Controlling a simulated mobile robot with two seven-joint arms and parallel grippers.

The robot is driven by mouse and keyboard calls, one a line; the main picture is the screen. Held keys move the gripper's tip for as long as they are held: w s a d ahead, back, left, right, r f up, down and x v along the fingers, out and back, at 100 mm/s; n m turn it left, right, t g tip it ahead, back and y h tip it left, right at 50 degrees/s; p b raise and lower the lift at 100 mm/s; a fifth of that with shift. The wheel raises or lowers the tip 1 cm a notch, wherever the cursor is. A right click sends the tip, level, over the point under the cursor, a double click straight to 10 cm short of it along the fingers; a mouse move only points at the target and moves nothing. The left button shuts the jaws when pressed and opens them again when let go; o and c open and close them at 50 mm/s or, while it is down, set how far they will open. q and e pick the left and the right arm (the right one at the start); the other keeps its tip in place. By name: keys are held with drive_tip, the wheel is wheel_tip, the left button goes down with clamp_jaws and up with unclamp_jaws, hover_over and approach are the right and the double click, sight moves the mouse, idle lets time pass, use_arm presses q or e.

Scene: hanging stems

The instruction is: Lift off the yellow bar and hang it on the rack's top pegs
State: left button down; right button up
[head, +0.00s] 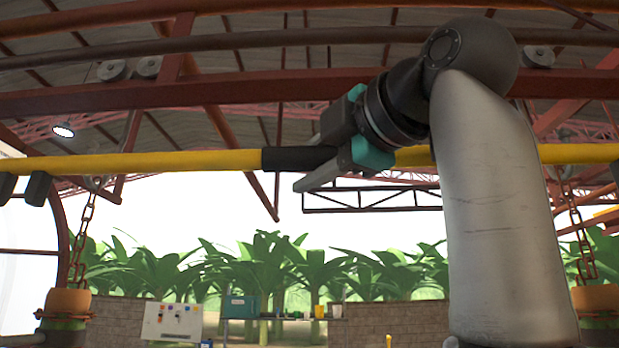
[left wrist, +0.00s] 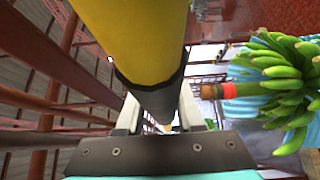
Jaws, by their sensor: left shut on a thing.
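The yellow bar (head: 180,161) runs level across the head view, with a black sleeve (head: 285,159) near its middle. My left gripper (head: 306,162) is shut on the bar at this sleeve, with one finger above and one below. In the left wrist view the yellow bar (left wrist: 135,35) and its black sleeve (left wrist: 155,95) run between the two fingers (left wrist: 158,120). My forearm hides part of the bar's right side. The rack's top pegs cannot be made out for certain. My right gripper is not in view.
Chains (head: 80,235) (head: 580,235) hang below the bar at both sides; I cannot tell whether they touch it. Roller wheels (head: 113,70) sit on a red overhead beam (head: 250,90). A green banana bunch (left wrist: 285,75) hangs beside the gripper. Plants and a low wall stand behind.

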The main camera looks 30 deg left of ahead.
sight(303, 151)
use_arm(q)
drive_tip(key=shift+s+d+b, duration=0.25)
drive_tip(key=shift+s+d, duration=0.35)
drive_tip(key=shift+s, duration=0.4)
drive_tip(key=shift+s+d+b, duration=0.25)
drive_tip(key=shift+s+d, duration=0.35)
drive_tip(key=shift+s, duration=0.35)
